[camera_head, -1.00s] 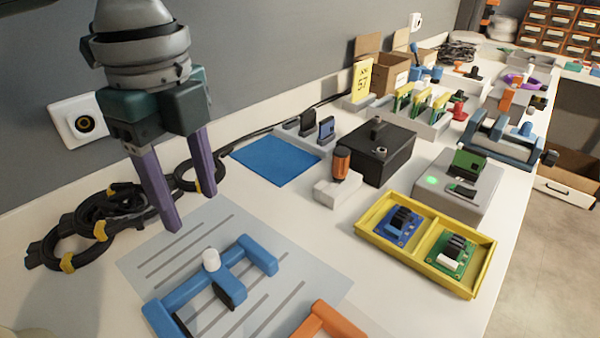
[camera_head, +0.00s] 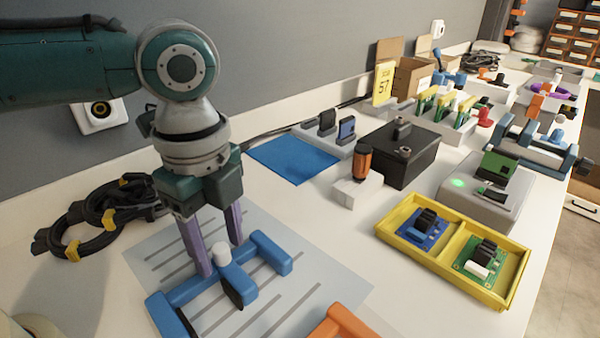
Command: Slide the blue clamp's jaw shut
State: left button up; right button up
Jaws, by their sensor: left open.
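The blue clamp (camera_head: 270,252) lies on a pale lined sheet at the front left of the bench. Its bar runs diagonally, with an end arm at each end. The sliding jaw (camera_head: 238,284), with a dark pad and a white knob (camera_head: 221,253), sits between them, with a gap on either side. My left gripper (camera_head: 221,259) points down over the bar. Its two purple fingers are apart, one on each side of the white knob. I cannot tell whether they touch the jaw. My right gripper is not in view.
An orange clamp (camera_head: 341,324) shows at the bottom edge. A yellow tray (camera_head: 455,262) with circuit boards, a black box (camera_head: 402,160) and a grey tester (camera_head: 465,205) stand to the right. Black cable coils (camera_head: 92,232) lie left of the sheet. A blue mat (camera_head: 292,160) lies behind.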

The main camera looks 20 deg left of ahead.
pick_arm(q)
grip_shut()
dwell(0.3)
dwell(1.1)
